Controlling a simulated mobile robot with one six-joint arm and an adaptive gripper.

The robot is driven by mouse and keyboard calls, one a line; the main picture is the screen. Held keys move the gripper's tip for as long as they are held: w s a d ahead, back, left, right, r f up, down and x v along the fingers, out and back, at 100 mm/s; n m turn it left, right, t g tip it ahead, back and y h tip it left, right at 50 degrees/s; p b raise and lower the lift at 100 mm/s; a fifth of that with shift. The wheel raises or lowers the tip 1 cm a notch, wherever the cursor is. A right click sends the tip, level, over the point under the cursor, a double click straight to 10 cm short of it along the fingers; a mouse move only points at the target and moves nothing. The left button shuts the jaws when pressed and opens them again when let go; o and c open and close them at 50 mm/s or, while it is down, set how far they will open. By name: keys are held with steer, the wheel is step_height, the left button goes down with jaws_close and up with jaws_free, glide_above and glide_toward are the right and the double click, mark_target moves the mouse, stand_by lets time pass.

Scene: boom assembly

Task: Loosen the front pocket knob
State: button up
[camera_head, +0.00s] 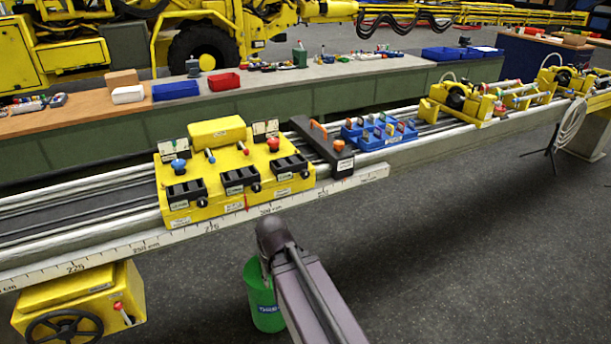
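A yellow fixture block (226,205) sits on the long rail. Along its front edge are three black pockets: left (187,190), middle (239,178) and right (290,166). Each has a small dark knob at its right front: left (202,201), middle (256,187) and right (304,174). A blue knob (178,165) and a red knob (273,144) stand on top. Labels are too small to read, so I cannot tell which is the front pocket knob. My arm reaches up from the bottom, in front of the rail; my gripper's fingers do not show.
A dark bracket with an orange handle (318,130) and a blue tray (370,142) stand right of the block. A ruler strip (150,243) runs along the rail front. A green bin (264,300) stands below. A yellow handwheel unit (80,305) is lower left.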

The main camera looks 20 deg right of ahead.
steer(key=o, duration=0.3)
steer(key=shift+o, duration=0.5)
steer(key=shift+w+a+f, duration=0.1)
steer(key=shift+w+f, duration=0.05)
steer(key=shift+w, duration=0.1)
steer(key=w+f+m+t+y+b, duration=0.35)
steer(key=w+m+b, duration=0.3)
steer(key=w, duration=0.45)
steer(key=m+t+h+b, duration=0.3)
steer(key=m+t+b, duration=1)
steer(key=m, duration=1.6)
glide_toward(306, 175)
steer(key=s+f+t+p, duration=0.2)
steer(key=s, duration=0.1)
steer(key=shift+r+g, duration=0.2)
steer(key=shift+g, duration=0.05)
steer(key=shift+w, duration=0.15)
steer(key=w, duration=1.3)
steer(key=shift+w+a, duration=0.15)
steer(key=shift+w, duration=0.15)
